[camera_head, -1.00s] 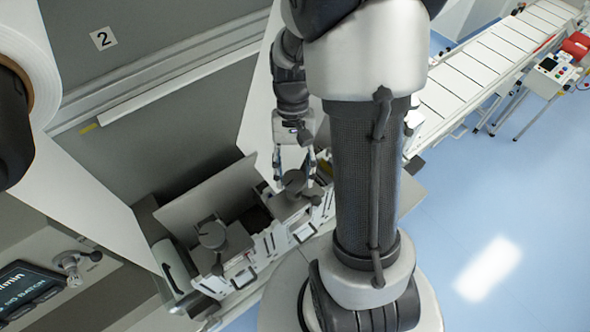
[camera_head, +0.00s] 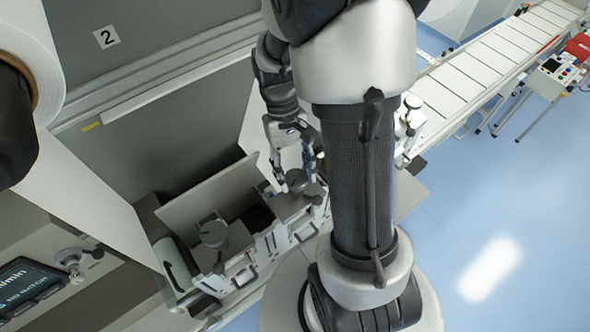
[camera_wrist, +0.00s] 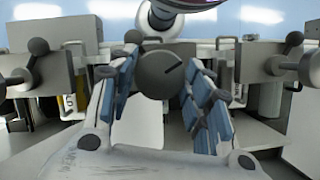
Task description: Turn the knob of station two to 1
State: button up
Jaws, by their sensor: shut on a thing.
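The round dark grey knob (camera_head: 297,180) sits on top of a box-shaped unit below a wall panel marked 2. In the wrist view the knob (camera_wrist: 160,74) faces me, with a short dark line on its face pointing up and to the right. My gripper (camera_head: 295,172) comes down on it from above, with one finger on each side. No numbers can be read around the knob.
A second grey knob (camera_head: 213,233) stands on a neighbouring unit to the left. The number 2 sign (camera_head: 106,38) is on the panel behind. Dark lever handles (camera_wrist: 38,46) stand on both sides in the wrist view. A conveyor (camera_head: 490,70) runs off at upper right.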

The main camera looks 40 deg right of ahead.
jog(key=o, duration=1.1)
jog(key=shift+c, duration=0.2)
jog(key=v, duration=1.2)
jog(key=shift+w, duration=0.1)
